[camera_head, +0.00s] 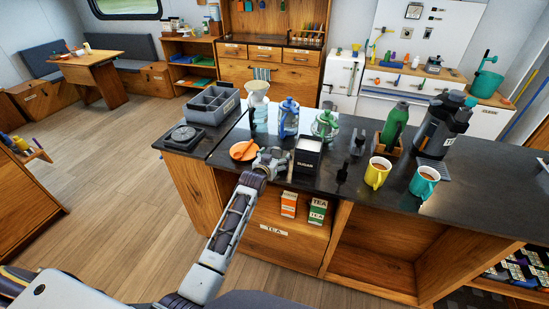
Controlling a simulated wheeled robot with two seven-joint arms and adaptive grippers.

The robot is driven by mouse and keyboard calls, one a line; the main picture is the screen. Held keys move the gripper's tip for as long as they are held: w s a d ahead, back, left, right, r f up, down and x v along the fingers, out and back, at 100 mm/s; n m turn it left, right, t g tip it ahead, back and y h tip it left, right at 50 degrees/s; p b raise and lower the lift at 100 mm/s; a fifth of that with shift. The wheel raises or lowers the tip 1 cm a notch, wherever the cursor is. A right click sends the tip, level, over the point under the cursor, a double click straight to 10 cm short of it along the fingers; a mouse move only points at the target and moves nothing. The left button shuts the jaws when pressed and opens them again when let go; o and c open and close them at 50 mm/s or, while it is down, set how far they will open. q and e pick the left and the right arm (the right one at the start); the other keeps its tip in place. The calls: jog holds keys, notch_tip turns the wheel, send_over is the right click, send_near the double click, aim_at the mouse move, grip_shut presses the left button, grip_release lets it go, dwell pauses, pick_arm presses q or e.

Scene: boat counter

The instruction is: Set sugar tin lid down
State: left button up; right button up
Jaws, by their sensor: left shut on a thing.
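The black sugar tin (305,164), marked SUGAR, stands on the dark counter (225,141). Its top looks open, with pale contents showing. My left gripper (272,157) is just left of the tin, low over the counter near its front edge. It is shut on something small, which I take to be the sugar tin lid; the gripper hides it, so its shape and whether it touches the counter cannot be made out. My right gripper is not in view.
An orange dish (243,150) lies left of my gripper. Behind stand a blue bottle (289,118) and a green-topped glass jar (325,125). Yellow (377,173) and teal (424,182) mugs stand right. A scale (184,136) and grey divided bin (208,105) fill the left end.

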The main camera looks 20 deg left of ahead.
pick_arm(q)
jog(key=o, duration=0.9)
jog(key=shift+f, duration=0.35)
jog(key=shift+c, duration=0.2)
jog(key=shift+s, duration=0.1)
jog(key=shift+r, duration=0.15)
jog(key=shift+r, duration=0.65)
jog(key=shift+s+f, duration=0.1)
jog(key=shift+s, duration=0.15)
jog(key=v, duration=1.1)
jog(key=shift+r, duration=0.2)
jog(key=shift+s, duration=0.15)
